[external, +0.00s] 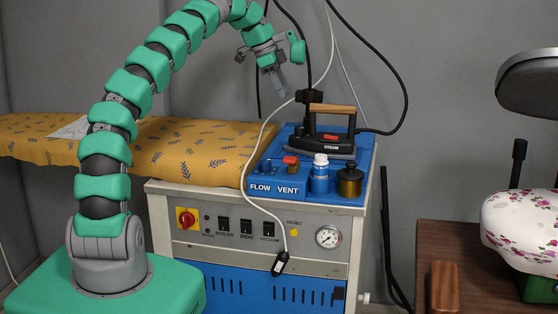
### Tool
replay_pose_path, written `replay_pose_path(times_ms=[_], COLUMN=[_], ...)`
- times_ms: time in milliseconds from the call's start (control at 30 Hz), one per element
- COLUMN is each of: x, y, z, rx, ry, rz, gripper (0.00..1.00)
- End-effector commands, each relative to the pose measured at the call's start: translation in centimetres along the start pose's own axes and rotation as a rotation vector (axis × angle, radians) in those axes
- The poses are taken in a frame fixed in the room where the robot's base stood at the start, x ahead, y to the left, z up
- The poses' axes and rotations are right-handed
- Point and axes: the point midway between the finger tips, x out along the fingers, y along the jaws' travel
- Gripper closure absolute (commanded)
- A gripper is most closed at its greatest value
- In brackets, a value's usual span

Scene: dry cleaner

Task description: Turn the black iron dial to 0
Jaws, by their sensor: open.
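A black iron (331,146) with a wooden handle (332,108) and a red button stands on the blue top of the steam unit, right of centre. A black knob-like part (309,97) shows at the handle's left end; it may be the dial, but no marks or setting can be read on it. My gripper (278,80) hangs in the air above and to the left of the iron, pointing down. It is open, with nothing seen in it, and apart from the iron and the knob. The gap between its fingers is hard to see from here.
A blue bottle (320,179) and a dark brass canister (350,182) stand before the iron. A white cord (263,130) and black hoses hang close to my gripper. A yellow patterned ironing board (185,150) lies left; a brown table (465,265) stands right.

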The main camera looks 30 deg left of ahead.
Motion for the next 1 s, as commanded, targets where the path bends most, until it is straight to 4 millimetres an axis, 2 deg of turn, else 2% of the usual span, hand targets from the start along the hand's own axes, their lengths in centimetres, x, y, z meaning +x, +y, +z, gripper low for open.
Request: replay_pose_path(times_ms=[400, 600, 800, 1000], x=[7.7, 10.6, 12.1, 12.4], y=[0.0, 0.0, 0.0, 0.0], z=[0.2, 0.1, 0.1, 0.1], rx=[-0.006, -0.005, -0.004, -0.005], ry=[-0.002, 0.0, -0.001, -0.002], rz=[0.003, 0.001, -0.001, -0.002], gripper=[0.51, 0.51, 0.51, 0.51])
